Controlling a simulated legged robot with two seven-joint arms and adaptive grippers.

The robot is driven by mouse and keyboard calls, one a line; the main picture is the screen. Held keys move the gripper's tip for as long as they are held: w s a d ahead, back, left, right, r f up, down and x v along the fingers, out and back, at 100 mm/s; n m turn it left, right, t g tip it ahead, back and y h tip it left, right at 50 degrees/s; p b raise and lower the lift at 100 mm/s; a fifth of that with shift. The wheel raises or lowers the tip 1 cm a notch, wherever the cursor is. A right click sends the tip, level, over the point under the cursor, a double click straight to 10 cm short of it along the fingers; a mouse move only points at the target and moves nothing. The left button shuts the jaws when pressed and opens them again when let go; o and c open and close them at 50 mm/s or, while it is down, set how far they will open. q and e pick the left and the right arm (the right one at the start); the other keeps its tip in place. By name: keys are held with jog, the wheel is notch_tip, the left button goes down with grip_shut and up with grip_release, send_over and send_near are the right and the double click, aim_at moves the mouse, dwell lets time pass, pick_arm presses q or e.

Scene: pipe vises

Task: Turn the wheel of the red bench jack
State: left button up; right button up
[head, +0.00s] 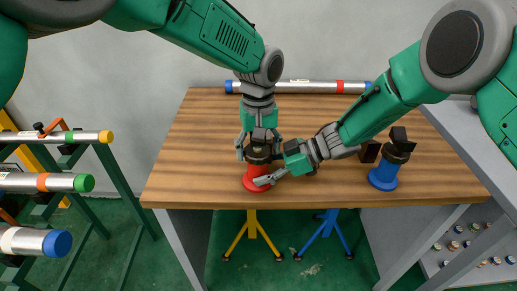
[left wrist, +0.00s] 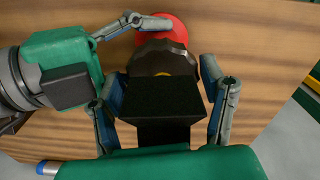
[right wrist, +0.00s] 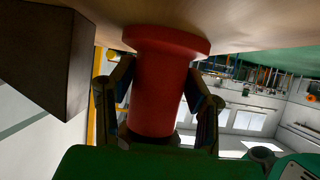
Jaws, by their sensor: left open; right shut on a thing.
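The red bench jack (head: 252,184) stands upright on the wooden table near its front edge. Its dark scalloped wheel (left wrist: 163,55) shows in the left wrist view, below a black block-shaped head (left wrist: 165,97). My left gripper (head: 260,150) points down from above. Its fingers are open, one on each side of the jack's head, with tips near the wheel level; contact cannot be told. My right gripper (head: 274,172) comes in low from the right and is shut on the red body (right wrist: 160,90), a finger on either side. The arms hide part of the jack in the head view.
A blue jack (head: 383,177) with a dark top stands on the table (head: 200,150) to the right. A silver pipe (head: 310,87) with coloured bands lies along the back edge. A rack with several pipes (head: 45,182) is at left. A grey shelf (head: 445,150) stands at right.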

pick_arm(q)
notch_tip(320, 180, up, 12)
jog(key=shift+w+f, duration=0.1)
dwell(0.4)
jog(key=shift+m, duration=0.9)
jog(key=shift+w+m, duration=0.1)
jog(key=shift+m, duration=0.6)
jog(key=shift+a+f, duration=0.1)
jog(key=shift+f, duration=0.2)
notch_tip(320, 180, down, 11)
jog(key=shift+f, duration=0.15)
jog(key=c, duration=0.9)
